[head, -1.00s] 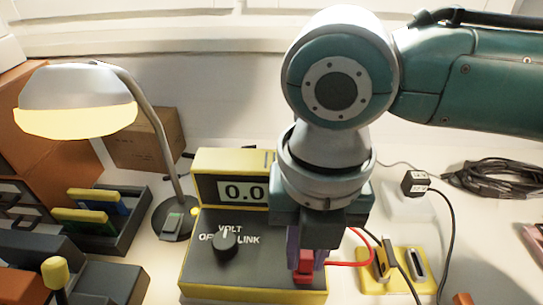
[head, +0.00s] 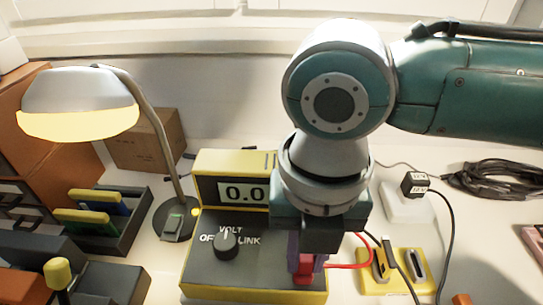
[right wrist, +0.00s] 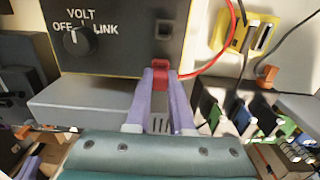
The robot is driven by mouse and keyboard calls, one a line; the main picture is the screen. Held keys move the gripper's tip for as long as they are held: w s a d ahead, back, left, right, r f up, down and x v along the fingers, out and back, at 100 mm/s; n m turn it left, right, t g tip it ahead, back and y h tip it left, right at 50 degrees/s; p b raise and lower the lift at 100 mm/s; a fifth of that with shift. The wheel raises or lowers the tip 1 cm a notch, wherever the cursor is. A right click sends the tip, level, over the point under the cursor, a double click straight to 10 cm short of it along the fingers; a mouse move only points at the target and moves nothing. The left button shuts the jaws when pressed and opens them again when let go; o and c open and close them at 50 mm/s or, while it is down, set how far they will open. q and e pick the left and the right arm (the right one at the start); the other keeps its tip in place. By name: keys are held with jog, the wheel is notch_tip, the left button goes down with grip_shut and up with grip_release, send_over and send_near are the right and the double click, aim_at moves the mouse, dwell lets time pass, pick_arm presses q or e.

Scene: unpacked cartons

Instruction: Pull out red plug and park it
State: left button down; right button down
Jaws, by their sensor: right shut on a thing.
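My right gripper (head: 306,264) points down over the front right of the dark meter box (head: 208,262) with yellow trim. In the right wrist view its purple fingers (right wrist: 160,76) are shut on the red plug (right wrist: 160,79). The red plug also shows in the head view (head: 305,262), at the box's front right, partly hidden by the gripper. I cannot tell how deep it sits in a socket. Its red cable (head: 348,266) curves right towards a yellow two-slot holder (head: 398,288). A square dark socket (right wrist: 163,29) shows behind the plug. My left gripper is not in view.
The dial (head: 226,243) and the display reading 0.0 (head: 243,192) are left of my gripper. A lamp (head: 80,105) stands at the left. A black adapter (head: 415,183) on a white block, with a hanging cord, and coiled black cable (head: 495,178) are at the right.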

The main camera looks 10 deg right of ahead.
jog(key=shift+f, duration=0.1)
jog(key=c, duration=0.7)
grip_release()
notch_tip(320, 180, up, 10)
jog(key=shift+p, duration=0.75)
